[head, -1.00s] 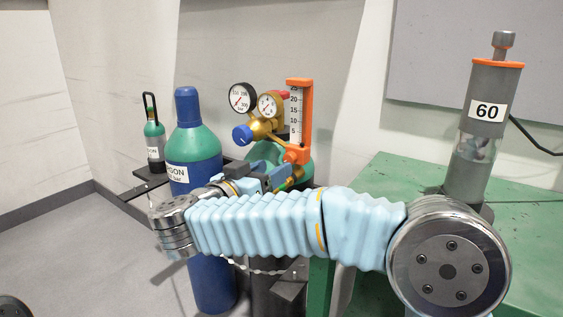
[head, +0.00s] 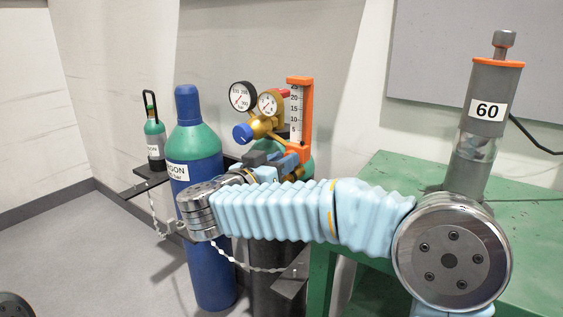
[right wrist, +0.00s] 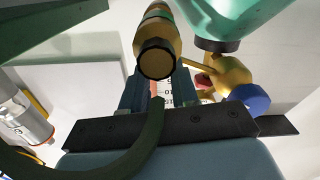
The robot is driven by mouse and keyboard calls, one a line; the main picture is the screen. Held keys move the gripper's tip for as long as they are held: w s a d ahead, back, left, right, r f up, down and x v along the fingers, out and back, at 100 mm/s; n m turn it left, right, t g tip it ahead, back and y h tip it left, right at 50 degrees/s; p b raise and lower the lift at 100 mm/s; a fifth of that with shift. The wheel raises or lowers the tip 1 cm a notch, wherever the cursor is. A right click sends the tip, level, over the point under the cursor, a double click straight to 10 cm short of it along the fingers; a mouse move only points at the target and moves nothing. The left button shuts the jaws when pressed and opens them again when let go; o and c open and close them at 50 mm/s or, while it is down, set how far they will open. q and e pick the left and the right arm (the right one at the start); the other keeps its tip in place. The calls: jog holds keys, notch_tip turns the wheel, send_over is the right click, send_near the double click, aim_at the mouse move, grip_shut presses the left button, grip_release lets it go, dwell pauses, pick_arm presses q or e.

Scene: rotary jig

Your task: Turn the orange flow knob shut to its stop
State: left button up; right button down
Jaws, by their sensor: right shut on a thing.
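The orange flowmeter body (head: 306,115) with its white scale (head: 296,110) stands upright beside the brass regulator (head: 262,125). My right gripper (head: 277,160) is at the foot of the flowmeter, its arm coming in from the right. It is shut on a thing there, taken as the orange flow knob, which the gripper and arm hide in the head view. In the right wrist view, my fingers (right wrist: 156,90) reach up beneath a brass fitting (right wrist: 155,55), with part of the scale showing between them. The knob cannot be made out there. My left gripper is not in view.
Two gauges (head: 242,96) and a blue regulator knob (head: 243,133) are close to the gripper. A blue cylinder (head: 212,270) with a green shoulder stands to the left, near a chain (head: 245,267). A green bench (head: 400,175) carries a grey column (head: 485,110) at right.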

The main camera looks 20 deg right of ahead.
jog(key=shift+m, duration=0.3)
jog(key=m+b, duration=0.1)
jog(key=m, duration=0.1)
jog(key=shift+f+m+b, duration=0.1)
jog(key=shift+m+b, duration=1.05)
jog(key=shift+m, duration=0.95)
jog(key=c, duration=0.8)
grip_release()
jog(key=shift+c, duration=0.2)
jog(key=v, duration=1.4)
jog(key=shift+b, duration=0.35)
jog(key=shift+d, duration=0.1)
